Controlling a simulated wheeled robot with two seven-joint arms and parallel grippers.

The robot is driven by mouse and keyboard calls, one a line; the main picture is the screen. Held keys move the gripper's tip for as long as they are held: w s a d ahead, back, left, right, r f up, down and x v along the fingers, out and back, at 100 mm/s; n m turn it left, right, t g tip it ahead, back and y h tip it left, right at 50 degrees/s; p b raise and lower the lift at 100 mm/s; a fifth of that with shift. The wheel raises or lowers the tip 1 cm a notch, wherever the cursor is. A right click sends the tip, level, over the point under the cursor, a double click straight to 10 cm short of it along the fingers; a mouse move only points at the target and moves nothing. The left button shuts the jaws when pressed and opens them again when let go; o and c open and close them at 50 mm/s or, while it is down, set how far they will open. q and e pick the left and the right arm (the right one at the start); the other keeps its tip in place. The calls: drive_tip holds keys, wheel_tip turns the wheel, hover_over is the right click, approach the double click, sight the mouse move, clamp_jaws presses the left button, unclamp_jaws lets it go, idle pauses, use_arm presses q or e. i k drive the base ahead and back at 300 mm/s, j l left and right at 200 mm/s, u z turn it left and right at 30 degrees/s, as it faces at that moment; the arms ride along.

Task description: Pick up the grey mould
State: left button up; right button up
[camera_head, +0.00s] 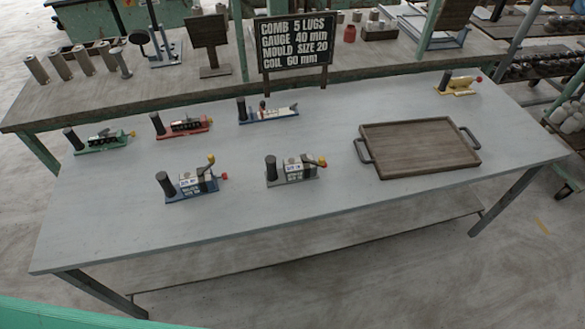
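The grey mould (292,177) appears to be the grey-based device near the middle of the light grey table (330,215), towards its front. Neither of my grippers shows in the head view.
A brown wooden tray (419,125) with two dark handles lies right of the grey device. Green (103,144), red (183,127), blue-and-white (268,114) and yellow (458,86) devices stand farther back. A black sign (293,42) rises behind. The table's front strip is clear.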

sight(294, 171)
drive_tip(key=i+l+u, duration=0.15)
drive_tip(key=l+u, duration=0.2)
drive_tip(key=l, duration=0.4)
drive_tip(key=i+l+u, duration=0.1)
drive_tip(key=l+u, duration=0.3)
drive_tip(key=l, duration=0.4)
drive_tip(key=l+u, duration=0.35)
drive_tip(key=l, duration=0.4)
drive_tip(key=k, duration=0.5)
